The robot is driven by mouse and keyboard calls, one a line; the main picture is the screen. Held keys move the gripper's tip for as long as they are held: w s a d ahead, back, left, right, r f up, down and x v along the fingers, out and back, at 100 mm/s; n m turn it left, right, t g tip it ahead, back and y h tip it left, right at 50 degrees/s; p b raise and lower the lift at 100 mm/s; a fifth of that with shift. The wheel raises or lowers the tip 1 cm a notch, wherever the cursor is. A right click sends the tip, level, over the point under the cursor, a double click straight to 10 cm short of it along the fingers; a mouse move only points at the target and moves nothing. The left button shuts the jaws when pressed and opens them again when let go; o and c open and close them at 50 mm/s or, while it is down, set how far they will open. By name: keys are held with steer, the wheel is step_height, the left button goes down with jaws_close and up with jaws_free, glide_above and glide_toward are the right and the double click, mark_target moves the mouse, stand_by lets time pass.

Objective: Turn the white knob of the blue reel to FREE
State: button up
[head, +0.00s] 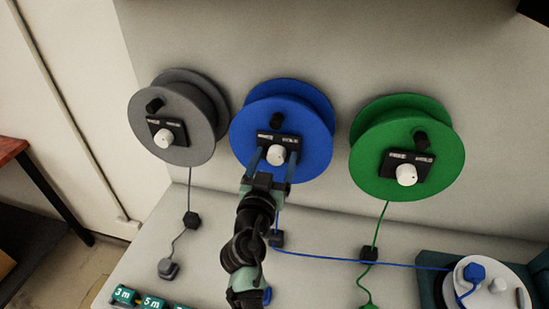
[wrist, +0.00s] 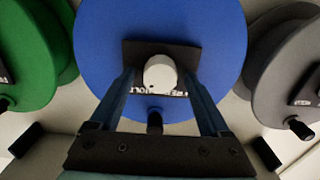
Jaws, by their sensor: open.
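The blue reel (head: 313,138) hangs on the wall between a grey and a green reel. Its white knob (head: 276,154) sits on a black plate (head: 291,141) with two small labels, too blurred to read surely. My gripper (head: 273,162) is in front of the plate, open, with one finger on each side of the knob. In the wrist view, which shows the reel upside down, the white knob (wrist: 160,73) lies between the fingertips, with a gap on both sides. I cannot tell which label the knob points to.
The grey reel (head: 203,127) is to the left and the green reel (head: 437,168) to the right, each with its own white knob. A black handle (head: 277,120) juts out above the blue reel's plate. A blue cord (head: 345,258) runs to a round white device (head: 507,284).

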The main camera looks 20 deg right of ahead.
jaws_close()
steer(key=shift+n, duration=0.3)
steer(key=n+b, duration=0.1)
steer(key=n, duration=0.2)
steer(key=shift+f+n+b, duration=0.1)
steer(key=shift+n+b, duration=0.25)
steer(key=shift+n, duration=0.05)
steer(key=n, duration=0.4)
steer(key=shift+w+a, duration=0.1)
steer(key=n, duration=0.5)
steer(key=shift+f+n+p, duration=0.15)
steer(key=shift+n+p, duration=0.35)
steer(key=shift+n, duration=1.7)
